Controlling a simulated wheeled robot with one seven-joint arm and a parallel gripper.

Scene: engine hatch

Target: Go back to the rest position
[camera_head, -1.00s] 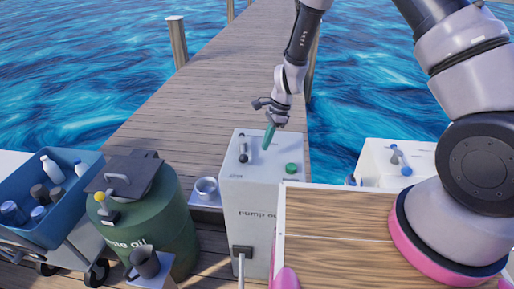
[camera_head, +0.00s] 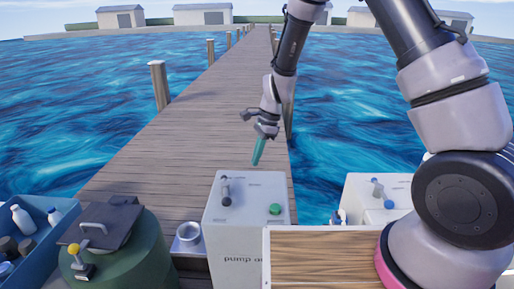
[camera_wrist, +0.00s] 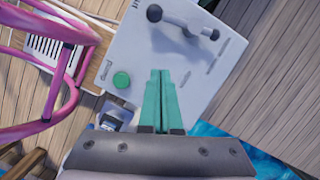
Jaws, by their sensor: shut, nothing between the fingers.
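My gripper (camera_head: 258,152) is shut and empty, its green fingers pressed together and pointing down. It hangs in the air above the white pump box (camera_head: 248,232), clear of its top. The box's top carries a lever handle (camera_head: 225,190) and a green button (camera_head: 275,209). In the wrist view my gripper (camera_wrist: 160,76) shows at the middle, with the lever handle (camera_wrist: 183,22) beyond the fingertips and the green button (camera_wrist: 121,80) to their left.
A green oil drum (camera_head: 130,262) with a dark lid (camera_head: 103,222) stands at the left, near a blue bin (camera_head: 38,250) of bottles. A metal cup (camera_head: 188,236) sits beside the pump box. A white box (camera_head: 368,184) stands to the right. The pier (camera_head: 225,100) behind is clear.

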